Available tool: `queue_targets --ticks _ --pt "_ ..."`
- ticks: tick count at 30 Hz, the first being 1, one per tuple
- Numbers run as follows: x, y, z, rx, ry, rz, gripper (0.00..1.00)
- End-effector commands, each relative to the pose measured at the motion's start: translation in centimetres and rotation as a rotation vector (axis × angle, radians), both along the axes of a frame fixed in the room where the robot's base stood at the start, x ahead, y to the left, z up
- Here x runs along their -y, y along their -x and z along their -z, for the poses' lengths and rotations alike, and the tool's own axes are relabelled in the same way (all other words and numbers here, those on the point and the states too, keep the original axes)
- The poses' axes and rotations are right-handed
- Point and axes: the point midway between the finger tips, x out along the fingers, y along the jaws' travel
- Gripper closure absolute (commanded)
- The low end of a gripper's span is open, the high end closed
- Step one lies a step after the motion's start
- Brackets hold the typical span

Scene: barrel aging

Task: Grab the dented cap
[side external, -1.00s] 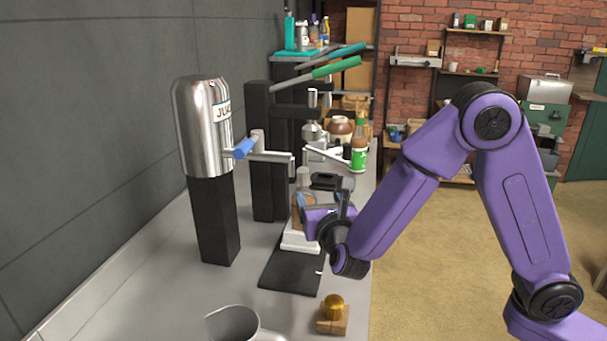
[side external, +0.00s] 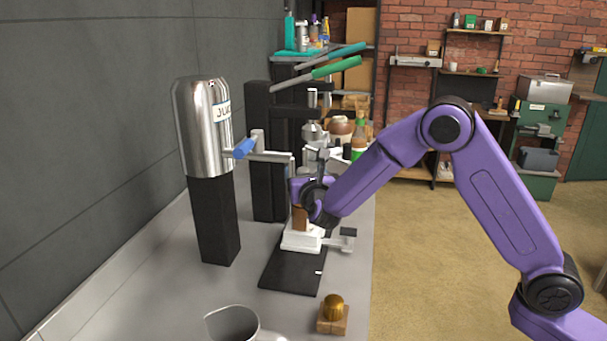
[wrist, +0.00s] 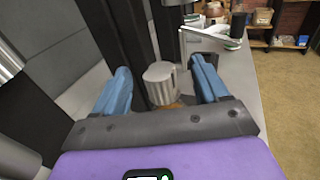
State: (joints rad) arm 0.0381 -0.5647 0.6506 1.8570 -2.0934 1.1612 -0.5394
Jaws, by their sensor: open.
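A pale grey ribbed cap (wrist: 160,84), which I take for the dented cap, stands between my gripper's (wrist: 161,72) two blue fingers in the wrist view. The fingers are open, one on each side, with gaps to the cap. I cannot make out a dent. Something amber shows just under the cap. In the side view a brown bottle-like body (side external: 299,218) stands on a white device (side external: 302,238), and my gripper (side external: 300,187) is at its top, hiding the cap there.
A steel cylinder on a black post (side external: 218,220) with a blue-ended side arm (side external: 268,156) stands to the left. Black press columns (side external: 262,150) rise behind. A black mat (side external: 288,277) lies under the device. A gold dome on a wooden block (side external: 333,318) and a metal mug (side external: 232,325) stand in front.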

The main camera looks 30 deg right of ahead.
Motion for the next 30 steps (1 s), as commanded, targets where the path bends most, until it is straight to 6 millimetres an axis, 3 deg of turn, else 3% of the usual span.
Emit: queue_targets --ticks 5,13,14,18,19,30 --pt "0.7 -1.7 0.1 0.0 0.0 0.0 0.26" --pt "0.8 -1.9 0.1 -0.001 0.0 -0.001 0.26" --pt "0.8 -1.9 0.1 -0.001 0.0 -0.001 0.33" --pt "0.8 -1.9 0.1 0.0 0.001 -0.001 0.78" --pt "0.8 -1.9 0.1 -0.001 0.0 -0.001 0.82" --pt "0.8 -1.9 0.1 0.0 0.0 -0.001 0.83"
